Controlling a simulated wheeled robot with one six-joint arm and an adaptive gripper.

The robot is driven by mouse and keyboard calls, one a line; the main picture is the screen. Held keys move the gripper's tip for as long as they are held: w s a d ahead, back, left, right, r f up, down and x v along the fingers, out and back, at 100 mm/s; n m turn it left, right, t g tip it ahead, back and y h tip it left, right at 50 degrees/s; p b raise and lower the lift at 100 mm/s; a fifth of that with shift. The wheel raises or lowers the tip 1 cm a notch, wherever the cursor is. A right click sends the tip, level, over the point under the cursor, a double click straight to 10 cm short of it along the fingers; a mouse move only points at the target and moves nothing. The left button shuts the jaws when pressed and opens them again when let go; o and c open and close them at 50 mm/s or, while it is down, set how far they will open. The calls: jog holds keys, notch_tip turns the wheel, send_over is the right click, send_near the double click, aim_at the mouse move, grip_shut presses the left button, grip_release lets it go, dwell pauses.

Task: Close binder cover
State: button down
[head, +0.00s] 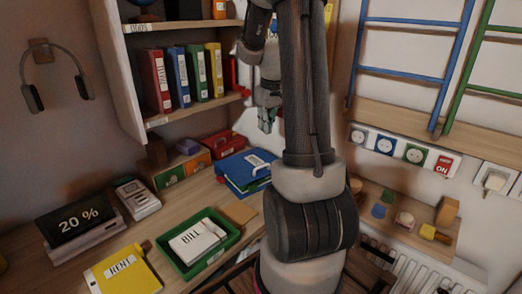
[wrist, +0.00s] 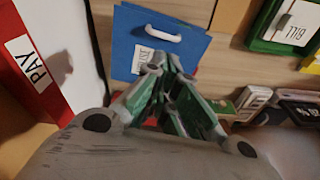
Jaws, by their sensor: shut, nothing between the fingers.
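A blue binder (head: 247,166) with a white label lies on the desk, left of my arm in the head view. It also shows in the wrist view (wrist: 133,28), with a white label and a white handle-like loop on it. Its right side is partly hidden by my arm in the head view, so I cannot tell how far its cover stands open. My gripper (head: 266,122) is above and behind the binder in the head view. In the wrist view its fingertips (wrist: 162,70) are together and empty, in front of the binder's near edge; contact is unclear.
A green tray (head: 190,262) with a BILL pad and a yellow RENT folder (head: 125,275) lie on the desk. Upright binders (head: 180,75) fill a shelf above. In the wrist view, a red PAY item (wrist: 33,72) stands close at left.

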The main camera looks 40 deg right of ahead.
send_over(260, 170)
jog(key=f, duration=1.3)
jog(key=shift+s+f, duration=0.35)
jog(key=shift+s+f, duration=0.15)
jog(key=shift+f, duration=0.6)
jog(key=shift+s+a+f, duration=0.2)
jog(key=shift+s+f, duration=0.05)
jog(key=shift+f, duration=0.1)
jog(key=shift+r, duration=0.2)
notch_tip(260, 170, up, 14)
jog(key=s, duration=0.2)
jog(key=shift+s+d, duration=0.15)
jog(key=shift+d, duration=0.05)
